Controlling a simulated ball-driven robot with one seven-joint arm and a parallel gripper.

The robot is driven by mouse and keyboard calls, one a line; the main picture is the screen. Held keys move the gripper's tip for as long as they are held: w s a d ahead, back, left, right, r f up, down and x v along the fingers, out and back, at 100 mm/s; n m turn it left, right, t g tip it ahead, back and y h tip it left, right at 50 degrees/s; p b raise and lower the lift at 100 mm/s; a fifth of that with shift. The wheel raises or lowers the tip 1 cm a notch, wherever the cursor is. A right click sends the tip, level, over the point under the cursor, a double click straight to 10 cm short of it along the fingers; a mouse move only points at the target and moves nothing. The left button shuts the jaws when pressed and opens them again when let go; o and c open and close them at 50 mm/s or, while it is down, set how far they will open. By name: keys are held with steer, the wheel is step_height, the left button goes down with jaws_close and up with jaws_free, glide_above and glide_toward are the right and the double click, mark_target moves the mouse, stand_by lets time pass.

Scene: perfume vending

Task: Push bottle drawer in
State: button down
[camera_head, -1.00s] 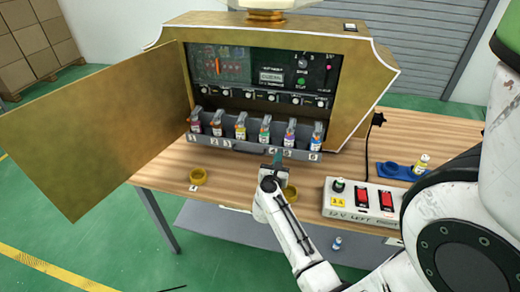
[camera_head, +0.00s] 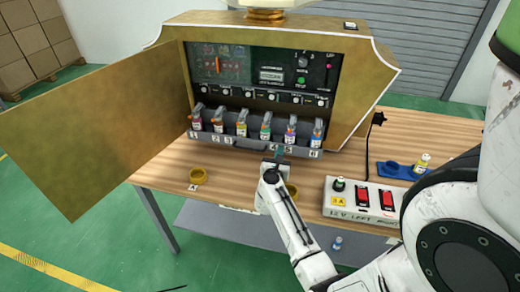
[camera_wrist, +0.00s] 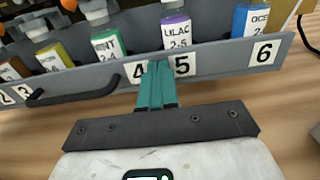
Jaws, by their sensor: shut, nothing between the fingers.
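The bottle drawer (camera_head: 238,144) is a grey tray with a row of several small labelled bottles, in the lower opening of the gold machine. Its front with a black handle (camera_wrist: 75,92) and number labels shows in the wrist view. My gripper (camera_head: 277,152) is shut and empty, its teal fingers (camera_wrist: 157,85) together and pointing at the drawer front between labels 4 and 5. The tips are at or very near the front face; I cannot tell whether they touch. The LILAC bottle (camera_wrist: 177,32) stands just behind that spot.
The machine's gold door (camera_head: 110,120) is open to the left. Two yellow rings lie on the wooden table, one at the left (camera_head: 198,176) and one beside my arm. A switch box (camera_head: 365,200) and a blue holder with a small bottle (camera_head: 423,163) are at the right.

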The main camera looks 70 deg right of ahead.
mark_target(283, 140)
steer(key=shift+w+d+f+b, duration=0.15)
steer(key=shift+d+b, duration=0.7)
steer(key=shift+d, duration=1.8)
steer(key=shift+w+d+r+b, duration=0.15)
steer(key=shift+d+b, duration=0.65)
steer(key=shift+d, duration=1.85)
steer(key=shift+w+d+f+b, duration=0.1)
steer(key=shift+w+d+b, duration=0.1)
steer(key=shift+d+b, duration=1.05)
steer(key=shift+w+d+b, duration=0.15)
steer(key=shift+d+b, duration=0.25)
steer(key=shift+d, duration=1.5)
steer(key=shift+a+p, duration=0.55)
steer(key=shift+a, duration=0.05)
steer(key=shift+s+a+p, duration=0.15)
steer(key=shift+a+p, duration=0.6)
steer(key=shift+a, duration=1.05)
steer(key=shift+s+a+p, duration=0.2)
steer(key=shift+a+p, duration=0.5)
steer(key=shift+a, duration=1.15)
steer(key=shift+s+a+p, duration=0.15)
steer(key=shift+a+p, duration=0.6)
steer(key=shift+a, duration=1.05)
